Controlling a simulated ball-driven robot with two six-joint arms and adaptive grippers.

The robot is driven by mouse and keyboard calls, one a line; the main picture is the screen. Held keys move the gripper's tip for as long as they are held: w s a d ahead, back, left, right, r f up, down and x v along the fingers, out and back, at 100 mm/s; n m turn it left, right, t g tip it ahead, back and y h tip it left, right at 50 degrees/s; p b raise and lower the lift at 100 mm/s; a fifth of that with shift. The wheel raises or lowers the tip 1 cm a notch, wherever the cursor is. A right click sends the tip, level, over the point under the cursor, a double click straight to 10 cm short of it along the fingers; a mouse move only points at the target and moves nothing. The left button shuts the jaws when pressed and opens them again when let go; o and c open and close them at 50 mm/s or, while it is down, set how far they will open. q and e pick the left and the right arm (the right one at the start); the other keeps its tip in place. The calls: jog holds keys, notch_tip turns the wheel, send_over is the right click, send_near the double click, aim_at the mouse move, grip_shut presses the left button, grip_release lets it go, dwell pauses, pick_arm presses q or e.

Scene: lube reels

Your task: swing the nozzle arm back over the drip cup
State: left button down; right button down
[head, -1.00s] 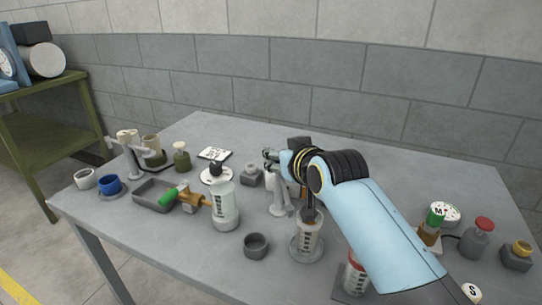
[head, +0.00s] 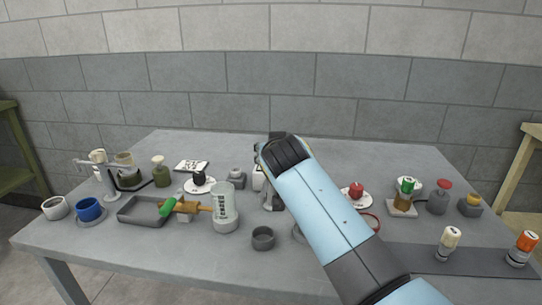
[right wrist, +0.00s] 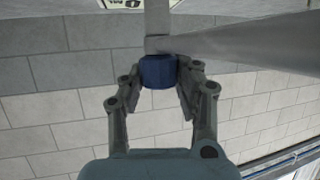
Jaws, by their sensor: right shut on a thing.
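In the right wrist view my right gripper (right wrist: 160,76) is shut on a blue faceted grip (right wrist: 158,70), with a finger on each side. The blue grip joins a grey nozzle arm (right wrist: 235,42) that runs off to the right. In the head view my right forearm and wrist hide the gripper and most of the nozzle arm. Part of its grey stand (head: 268,198) shows left of my forearm. A small dark grey open cup (head: 263,239), possibly the drip cup, stands in front of that stand, empty and apart from it. My left gripper is not in view.
A clear cylinder (head: 224,208), an orange fitting with a green end (head: 168,207) and a grey tray (head: 138,211) stand left of the cup. Another grey stand (head: 108,180) is at far left. Several capped items, including a white-topped one (head: 450,240), stand at right.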

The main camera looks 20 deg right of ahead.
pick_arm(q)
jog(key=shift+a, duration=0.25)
pick_arm(e)
jog(key=c, duration=0.9)
grip_release()
notch_tip(320, 180, up, 10)
